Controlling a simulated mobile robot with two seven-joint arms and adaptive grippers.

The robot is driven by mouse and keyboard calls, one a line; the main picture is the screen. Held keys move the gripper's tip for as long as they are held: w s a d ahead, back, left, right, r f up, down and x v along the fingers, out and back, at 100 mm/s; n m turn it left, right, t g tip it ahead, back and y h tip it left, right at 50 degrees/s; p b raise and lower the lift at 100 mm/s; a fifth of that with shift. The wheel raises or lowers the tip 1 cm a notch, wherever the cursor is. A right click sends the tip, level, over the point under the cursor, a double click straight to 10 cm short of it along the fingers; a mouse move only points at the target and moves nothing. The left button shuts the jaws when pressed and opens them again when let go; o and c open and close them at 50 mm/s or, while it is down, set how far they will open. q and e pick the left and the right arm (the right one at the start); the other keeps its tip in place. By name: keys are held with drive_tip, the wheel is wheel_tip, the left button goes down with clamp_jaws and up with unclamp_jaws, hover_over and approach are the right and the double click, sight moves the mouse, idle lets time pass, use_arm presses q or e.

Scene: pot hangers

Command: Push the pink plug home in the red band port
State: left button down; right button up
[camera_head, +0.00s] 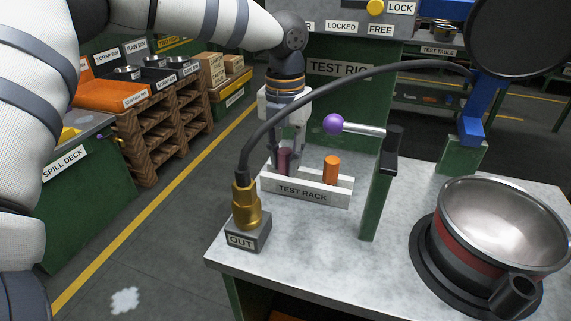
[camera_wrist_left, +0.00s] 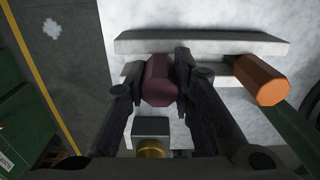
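The pink plug (camera_head: 284,162), dark maroon here, stands upright in the left part of the white test rack (camera_head: 305,195). My left gripper (camera_head: 286,155) points down over it. In the left wrist view the gripper's fingers (camera_wrist_left: 160,78) press close on both sides of the plug (camera_wrist_left: 159,82), with no clear gap, so it looks shut on it. The plug's lower end is hidden in the rack. A steel pot (camera_head: 500,225) with a red band (camera_head: 462,245) stands at the right. A dark round port (camera_head: 515,293) sticks out from its front. My right gripper is not in view.
An orange plug (camera_head: 331,170) stands in the rack's right part. A brass connector (camera_head: 245,207) with a black cable (camera_head: 330,88) sits on the OUT block (camera_head: 248,236). A purple-knobbed lever (camera_head: 334,124) on a green post (camera_head: 376,200) stands between rack and pot.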

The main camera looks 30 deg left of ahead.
use_arm(q)
drive_tip(key=shift+r, duration=0.7)
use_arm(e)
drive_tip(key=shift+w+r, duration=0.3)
use_arm(q)
drive_tip(key=shift+r+p, duration=0.45)
drive_tip(key=shift+r, duration=2.35)
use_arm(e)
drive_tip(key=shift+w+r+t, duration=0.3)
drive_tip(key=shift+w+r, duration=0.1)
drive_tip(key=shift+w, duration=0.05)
